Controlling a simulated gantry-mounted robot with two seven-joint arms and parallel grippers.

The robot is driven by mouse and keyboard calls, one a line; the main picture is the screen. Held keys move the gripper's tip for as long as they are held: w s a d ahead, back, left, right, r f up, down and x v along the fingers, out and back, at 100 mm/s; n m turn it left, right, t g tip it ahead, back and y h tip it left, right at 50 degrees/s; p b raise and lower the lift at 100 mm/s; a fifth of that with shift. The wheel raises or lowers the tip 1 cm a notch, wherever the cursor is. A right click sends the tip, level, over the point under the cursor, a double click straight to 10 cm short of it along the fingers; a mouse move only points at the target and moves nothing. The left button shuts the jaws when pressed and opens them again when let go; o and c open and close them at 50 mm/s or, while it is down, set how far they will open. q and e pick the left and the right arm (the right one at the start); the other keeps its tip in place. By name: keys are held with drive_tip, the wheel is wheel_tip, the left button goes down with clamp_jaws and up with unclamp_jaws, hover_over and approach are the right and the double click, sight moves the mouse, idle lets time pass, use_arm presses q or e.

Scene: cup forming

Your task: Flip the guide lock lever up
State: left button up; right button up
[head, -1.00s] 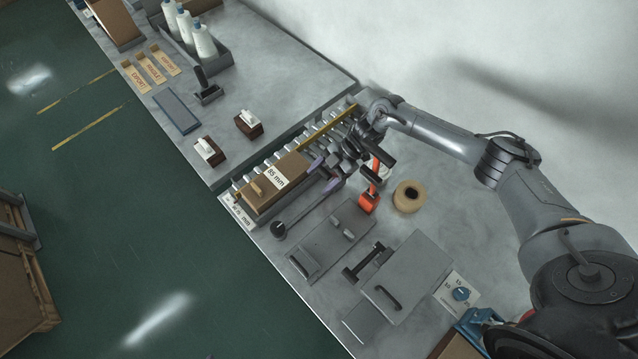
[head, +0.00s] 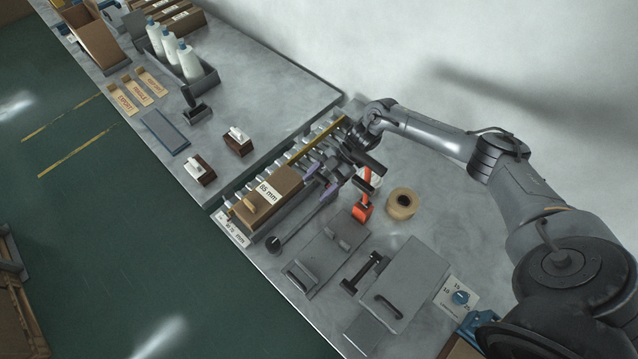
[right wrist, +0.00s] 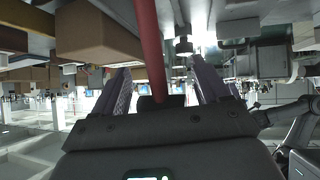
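My right gripper (head: 322,180) is over the right end of the roller strip, beside the cardboard box marked 85 mm (head: 279,186). Its two fingers stand apart in the right wrist view (right wrist: 162,88). A red rod (right wrist: 149,45) runs between them in that view; I cannot tell whether they touch it. A grey rod with a dark round knob (head: 273,244) lies low along the box's near side, its far end close to the fingers. I cannot tell which rod is the guide lock lever. My left gripper is not in view.
Grey plates (head: 326,258) and a grey lidded block (head: 405,283) lie in front. The bench between roll and wall is clear.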

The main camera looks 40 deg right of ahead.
drive_tip(key=o, duration=0.3)
drive_tip(key=shift+d+r, duration=0.1)
drive_tip(key=shift+r, duration=0.05)
drive_tip(key=b+v, duration=0.1)
drive_tip(key=v, duration=0.9)
drive_tip(key=shift+d+r, duration=0.2)
drive_tip(key=shift+d, duration=0.05)
